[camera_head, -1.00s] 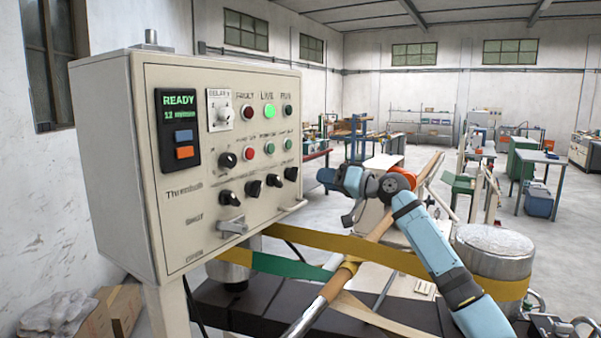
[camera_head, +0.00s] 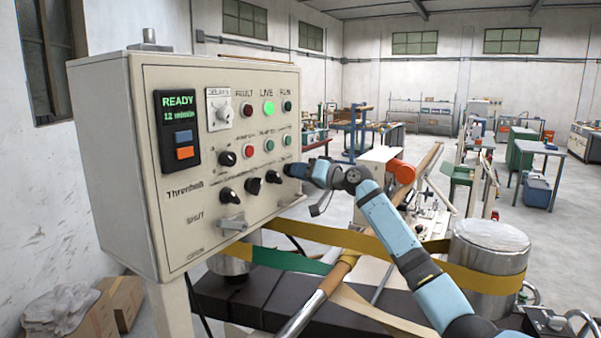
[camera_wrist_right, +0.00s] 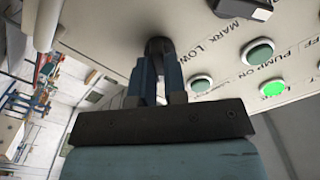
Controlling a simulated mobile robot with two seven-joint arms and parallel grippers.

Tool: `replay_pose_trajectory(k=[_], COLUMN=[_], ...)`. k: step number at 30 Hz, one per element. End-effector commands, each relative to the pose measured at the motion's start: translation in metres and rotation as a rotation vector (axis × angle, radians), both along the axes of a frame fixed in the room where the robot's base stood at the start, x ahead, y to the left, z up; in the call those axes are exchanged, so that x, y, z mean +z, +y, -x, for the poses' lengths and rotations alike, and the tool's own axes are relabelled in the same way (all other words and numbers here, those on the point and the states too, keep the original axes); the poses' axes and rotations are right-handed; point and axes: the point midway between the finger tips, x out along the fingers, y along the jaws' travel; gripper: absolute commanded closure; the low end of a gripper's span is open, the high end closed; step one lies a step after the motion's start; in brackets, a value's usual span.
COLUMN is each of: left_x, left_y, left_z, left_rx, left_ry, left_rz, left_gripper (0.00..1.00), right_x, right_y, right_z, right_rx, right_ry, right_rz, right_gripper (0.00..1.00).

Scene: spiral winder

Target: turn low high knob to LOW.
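The control panel (camera_head: 215,240) fills the left of the head view. My right gripper (camera_head: 291,170) has its fingertips at the rightmost knob of the panel's lower row, and hides that knob there. In the right wrist view a dark knob (camera_wrist_right: 158,44) lies at the tips of my right gripper (camera_wrist_right: 157,75), one finger to each side. The printed word LOW is just right of this knob. I cannot tell whether the fingers press on it or which way it points. My left gripper is out of view.
Other black knobs (camera_head: 253,187) sit close to the left in the same row. A green LIVE lamp (camera_head: 268,108) glows above. A lever (camera_head: 233,222) juts out below.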

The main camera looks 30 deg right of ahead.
Motion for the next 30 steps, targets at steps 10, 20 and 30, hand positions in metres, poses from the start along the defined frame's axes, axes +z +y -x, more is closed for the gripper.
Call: replay_pose_trajectory(k=[10, 20, 30], left_x=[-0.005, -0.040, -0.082], left_y=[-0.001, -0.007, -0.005], left_z=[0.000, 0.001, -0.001], left_rx=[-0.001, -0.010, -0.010], left_ry=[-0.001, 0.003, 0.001], left_rz=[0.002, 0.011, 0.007], left_gripper=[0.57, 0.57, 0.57], right_x=[-0.002, -0.006, -0.006], right_y=[0.000, 0.000, 0.000], right_z=[0.000, 0.000, 0.000], right_rx=[0.000, -0.001, 0.000], right_ry=[-0.013, -0.108, -0.268], right_rz=[0.022, 0.182, 0.456], right_gripper=[1.00, 1.00, 1.00])
